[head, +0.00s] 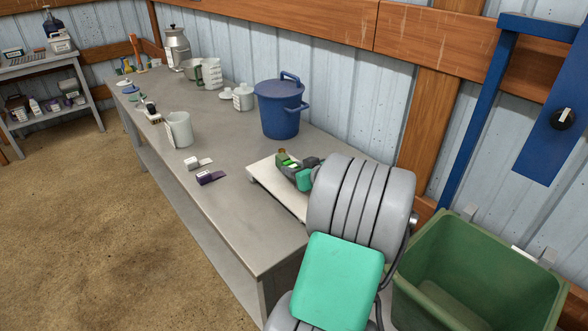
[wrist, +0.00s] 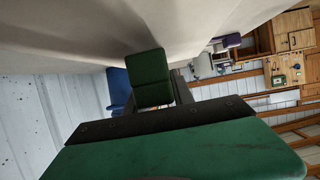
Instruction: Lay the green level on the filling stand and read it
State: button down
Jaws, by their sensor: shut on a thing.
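The green level (head: 283,156) shows as a small yellow-green piece at the tip of my gripper (head: 290,168) in the head view. My gripper is shut on it, just above the white, low filling stand (head: 263,176) on the bench. Whether the level touches the stand cannot be told. In the wrist view a dark green block (wrist: 149,78) stands out in front of the dark gripper bar; I take it for the level, close to a pale surface. Its reading is not legible. My arm hides the right part of the stand.
A blue lidded bucket (head: 280,108) stands on the bench (head: 225,208) just behind the stand. A green bin (head: 480,275) is at the right.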

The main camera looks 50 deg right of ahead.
jog(key=shift+f+b, duration=0.6)
jog(key=c, duration=1)
grip_release()
jog(key=shift+s+r, duration=0.1)
